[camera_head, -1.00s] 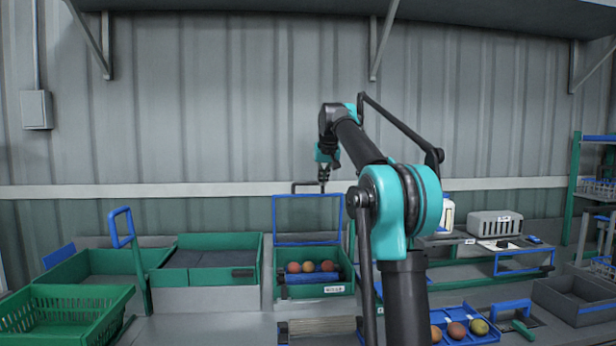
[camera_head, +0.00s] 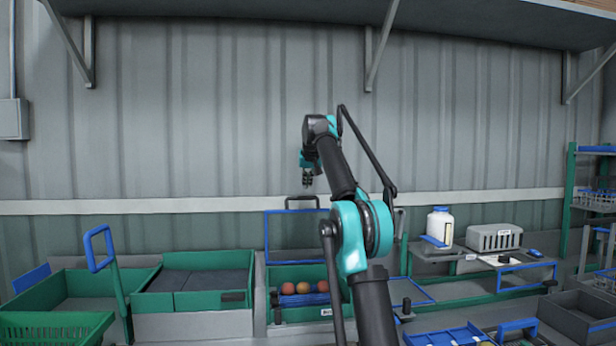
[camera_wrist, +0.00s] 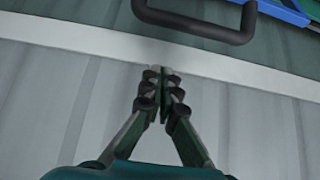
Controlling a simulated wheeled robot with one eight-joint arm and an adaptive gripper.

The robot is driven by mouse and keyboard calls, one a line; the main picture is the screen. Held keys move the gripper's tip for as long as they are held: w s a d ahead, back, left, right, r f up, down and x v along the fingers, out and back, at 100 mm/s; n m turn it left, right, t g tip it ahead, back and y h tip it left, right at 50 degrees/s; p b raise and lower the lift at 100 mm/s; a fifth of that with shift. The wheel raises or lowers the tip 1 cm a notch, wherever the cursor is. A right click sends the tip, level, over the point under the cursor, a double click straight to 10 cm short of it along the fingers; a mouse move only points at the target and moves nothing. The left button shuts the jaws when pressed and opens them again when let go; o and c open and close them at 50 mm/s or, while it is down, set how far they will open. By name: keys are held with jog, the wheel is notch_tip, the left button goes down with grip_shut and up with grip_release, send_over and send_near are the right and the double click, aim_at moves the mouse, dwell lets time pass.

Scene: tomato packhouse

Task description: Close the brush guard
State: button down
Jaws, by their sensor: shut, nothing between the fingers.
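The brush guard is a blue-rimmed frame (camera_head: 267,237) that stands upright, raised at the back of a green box (camera_head: 278,315). A black bar handle (camera_head: 301,198) sits on its top edge. The handle also shows at the top of the wrist view (camera_wrist: 193,27), with a bit of blue rim (camera_wrist: 285,10) to its right. In the box, several red-orange tomatoes (camera_head: 303,287) lie behind a blue roller-like part (camera_head: 303,299). My gripper (camera_head: 308,184) is shut and empty, just above the handle in the head view. The wrist view shows its fingertips (camera_wrist: 161,73) apart from the handle.
Green bins (camera_head: 200,299) and a blue-handled lever (camera_head: 98,248) stand to the left. On the right are a white bottle (camera_head: 440,226), a grey vented box (camera_head: 494,237) and a blue tray (camera_head: 450,337). A grey wall (camera_head: 200,130) rises behind.

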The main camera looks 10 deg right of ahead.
jog(key=shift+s+f, duration=1.2)
jog(key=shift+f, duration=0.3)
jog(key=shift+s, duration=0.1)
